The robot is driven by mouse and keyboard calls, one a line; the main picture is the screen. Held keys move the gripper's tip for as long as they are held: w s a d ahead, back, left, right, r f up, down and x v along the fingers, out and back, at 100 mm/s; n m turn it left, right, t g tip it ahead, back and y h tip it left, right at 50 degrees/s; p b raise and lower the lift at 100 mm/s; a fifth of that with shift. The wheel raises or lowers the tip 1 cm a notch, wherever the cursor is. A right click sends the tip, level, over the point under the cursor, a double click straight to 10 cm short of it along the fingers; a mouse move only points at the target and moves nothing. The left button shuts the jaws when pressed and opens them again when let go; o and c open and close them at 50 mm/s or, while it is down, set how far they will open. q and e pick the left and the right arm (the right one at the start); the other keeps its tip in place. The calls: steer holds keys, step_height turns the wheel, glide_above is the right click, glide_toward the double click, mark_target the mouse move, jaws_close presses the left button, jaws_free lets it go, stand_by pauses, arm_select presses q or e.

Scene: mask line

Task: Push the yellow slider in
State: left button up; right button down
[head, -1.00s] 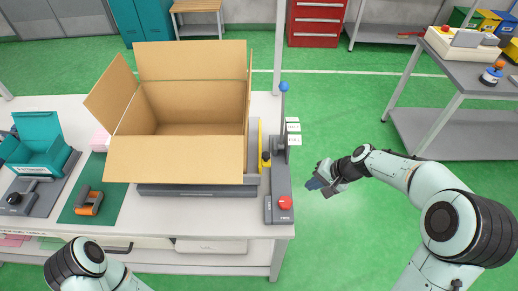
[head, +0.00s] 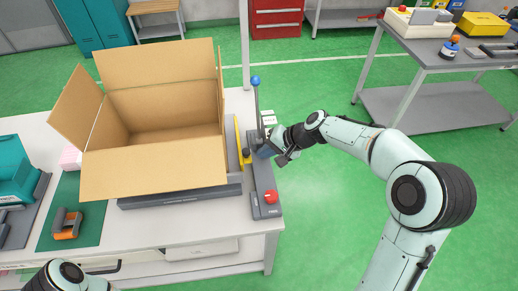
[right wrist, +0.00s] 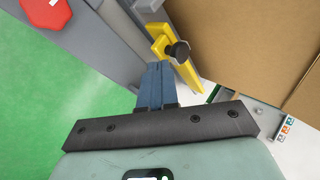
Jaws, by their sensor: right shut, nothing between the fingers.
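The yellow slider (head: 237,136) stands along the right side of the open cardboard box (head: 150,175), with a dark knob on its near part. It also shows in the right wrist view (right wrist: 162,45), where the black knob (right wrist: 179,51) sits on it. My right gripper (head: 264,151) is at the right side of the grey rail next to the slider. In the right wrist view its blue fingers (right wrist: 153,78) are shut and empty, pointing at the slider's yellow bracket, close to it. Whether they touch cannot be told. My left arm shows at the bottom left, but its gripper is out of view.
A red button (head: 270,197) is on the near end of the grey rail, and a blue-topped lever (head: 255,82) rises at its far end. An orange-handled tool (head: 68,224) lies on a green mat at left.

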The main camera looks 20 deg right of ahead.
arm_select(q)
steer(key=shift+w+r, duration=0.2)
steer(key=shift+r, duration=0.15)
arm_select(e)
steer(key=shift+w+a+f, duration=0.15)
steer(key=shift+w+a, duration=0.55)
steer(key=shift+a, duration=0.05)
steer(key=a, duration=0.2)
steer(key=w+a+p, duration=0.1)
steer(key=a, duration=0.1)
steer(key=shift+a, duration=0.15)
arm_select(q)
steer(key=shift+w+r, duration=0.15)
steer(key=shift+r, duration=0.2)
steer(key=shift+d, duration=0.1)
arm_select(e)
steer(key=shift+s, duration=0.1)
